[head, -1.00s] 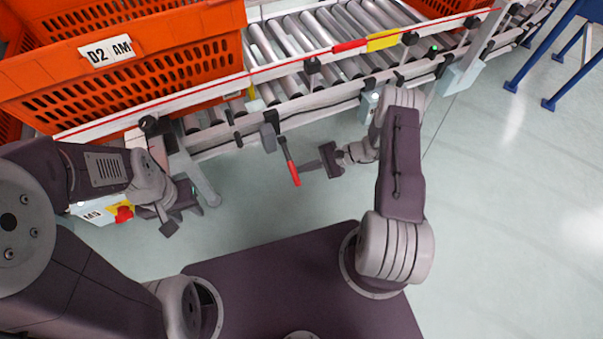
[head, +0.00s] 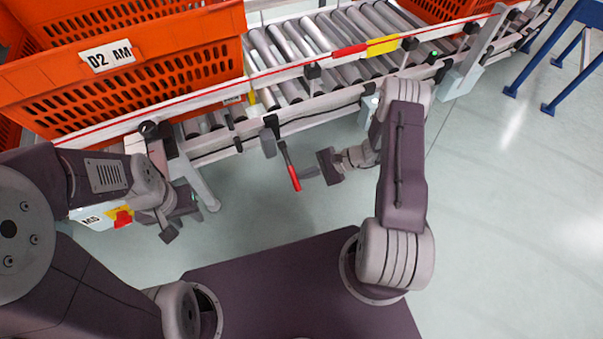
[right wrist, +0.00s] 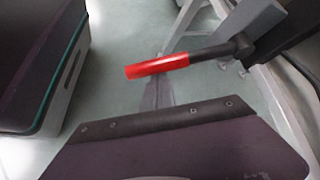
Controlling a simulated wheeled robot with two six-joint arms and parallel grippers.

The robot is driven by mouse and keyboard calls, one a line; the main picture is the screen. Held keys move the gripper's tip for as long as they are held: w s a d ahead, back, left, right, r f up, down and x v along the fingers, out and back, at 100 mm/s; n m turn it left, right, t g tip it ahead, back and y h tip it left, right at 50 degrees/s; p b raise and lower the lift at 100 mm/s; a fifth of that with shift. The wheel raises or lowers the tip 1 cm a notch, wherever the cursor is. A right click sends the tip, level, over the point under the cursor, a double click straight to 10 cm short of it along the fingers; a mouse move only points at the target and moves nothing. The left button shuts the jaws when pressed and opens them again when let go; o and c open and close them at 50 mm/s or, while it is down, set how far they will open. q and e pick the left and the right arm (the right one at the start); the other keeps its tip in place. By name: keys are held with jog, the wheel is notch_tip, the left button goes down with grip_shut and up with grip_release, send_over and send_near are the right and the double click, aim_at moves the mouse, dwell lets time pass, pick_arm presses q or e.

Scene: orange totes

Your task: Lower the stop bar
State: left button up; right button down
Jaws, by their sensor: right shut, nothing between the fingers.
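A lever with a red handle (head: 291,169) hangs from a dark bracket at the front rail of the roller conveyor. It points down and slightly right in the head view. In the right wrist view the red grip (right wrist: 157,67) lies across the upper middle, above my gripper's dark finger. My right gripper (head: 313,172) is shut and empty, just right of the red grip. A small gap seems to separate them; contact cannot be told. My left gripper (head: 187,218) is open and empty, below the conveyor's left end. I cannot clearly make out the stop bar itself.
An orange tote (head: 150,85) labelled D2 AM sits on the conveyor's left. Bare rollers (head: 300,45) lie right of it, with another orange tote (head: 440,8) at the back. A control box with a red and yellow button (head: 120,217) is near my left arm.

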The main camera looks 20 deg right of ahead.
notch_tip(320, 180, up, 13)
jog(key=m+g+h+p, duration=0.1)
jog(key=m+g+p, duration=0.3)
jog(key=p, duration=0.9)
jog(key=shift+s+m+g, duration=0.15)
jog(key=shift+m+g, duration=0.15)
jog(key=shift+g, duration=0.9)
jog(key=shift+r, duration=0.1)
notch_tip(320, 180, down, 4)
jog(key=s+d+b, duration=0.2)
jog(key=w+p+v, duration=0.1)
jog(key=w+v, duration=0.1)
jog(key=v, duration=0.7)
jog(key=shift+p, duration=0.35)
